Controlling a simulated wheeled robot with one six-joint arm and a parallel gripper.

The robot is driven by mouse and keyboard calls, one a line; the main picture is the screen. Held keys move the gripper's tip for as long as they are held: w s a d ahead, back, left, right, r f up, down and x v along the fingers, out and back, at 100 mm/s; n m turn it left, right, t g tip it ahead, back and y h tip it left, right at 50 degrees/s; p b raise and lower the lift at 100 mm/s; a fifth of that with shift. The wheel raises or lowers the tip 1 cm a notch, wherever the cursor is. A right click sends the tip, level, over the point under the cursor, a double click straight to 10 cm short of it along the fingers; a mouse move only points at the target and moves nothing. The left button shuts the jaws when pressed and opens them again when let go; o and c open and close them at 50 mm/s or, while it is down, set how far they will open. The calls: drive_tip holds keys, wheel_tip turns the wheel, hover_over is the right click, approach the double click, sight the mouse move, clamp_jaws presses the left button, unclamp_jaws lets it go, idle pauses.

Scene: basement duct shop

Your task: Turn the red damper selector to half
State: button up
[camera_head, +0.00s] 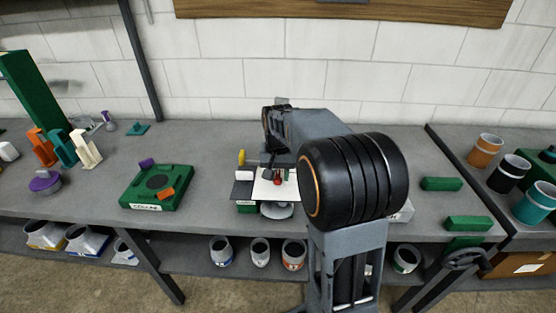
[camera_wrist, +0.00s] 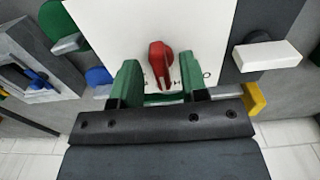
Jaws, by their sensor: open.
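The red damper selector (camera_wrist: 160,64) is a red knob with a pointed handle on a white panel (camera_wrist: 112,22) in the wrist view. Some dark lettering shows on the panel beside its lower end, partly hidden. My gripper (camera_wrist: 158,85) has two green fingers, spread apart, one on each side of the knob's lower part. I see a gap between each finger and the knob.
A white block (camera_wrist: 268,55) stands right of the panel, and a yellow piece (camera_wrist: 254,99) lies below it. A green box (camera_head: 157,187) with loose pieces sits left on the bench. Green blocks (camera_head: 468,223) lie to the right. Bare bench (camera_head: 215,180) separates the green box and panel.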

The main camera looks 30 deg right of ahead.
wheel_tip(320, 180, up, 13)
drive_tip(key=shift+r, duration=0.15)
idle(0.8)
drive_tip(key=n+t, duration=0.1)
drive_tip(key=n, duration=0.1)
approach(277, 173)
wheel_tip(277, 173, down, 2)
drive_tip(key=s+a, duration=0.2)
drive_tip(key=s, duration=0.1)
drive_tip(key=s+a+f+n+t, duration=0.1)
drive_tip(key=s+a+f+n, duration=0.1)
drive_tip(key=s, duration=0.4)
drive_tip(key=s+a+f+n+t, duration=0.1)
drive_tip(key=s+a+f, duration=0.2)
drive_tip(key=s+a, duration=0.2)
drive_tip(key=shift+s+a+f+n+t, duration=0.15)
drive_tip(key=shift+s+f+n+t, duration=0.25)
drive_tip(key=shift+s, duration=0.55)
